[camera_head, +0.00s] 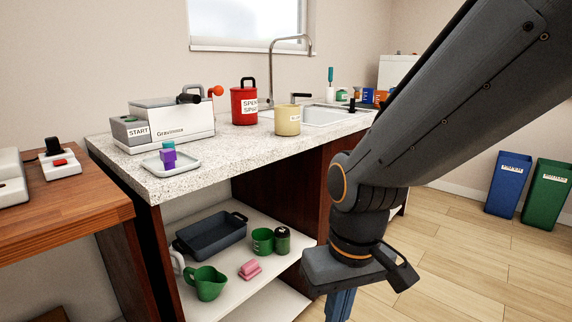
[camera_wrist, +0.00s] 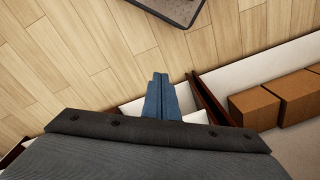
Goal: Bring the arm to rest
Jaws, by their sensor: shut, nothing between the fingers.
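My arm (camera_head: 455,95) reaches in from the upper right of the head view and points down in front of the counter. My gripper (camera_head: 340,306) hangs at the bottom of that view, its blue fingers partly cut off by the frame edge. In the wrist view the blue fingers of my gripper (camera_wrist: 161,94) lie together with nothing between them. They are over the floor and shelf edges, apart from any object.
A speckled counter (camera_head: 215,158) holds a grey-white device (camera_head: 175,123), a red canister (camera_head: 244,104) and a beige pot (camera_head: 288,120). Its lower shelf (camera_head: 225,288) holds green vessels and a dark tray. Brown boxes (camera_wrist: 254,107) stand right in the wrist view.

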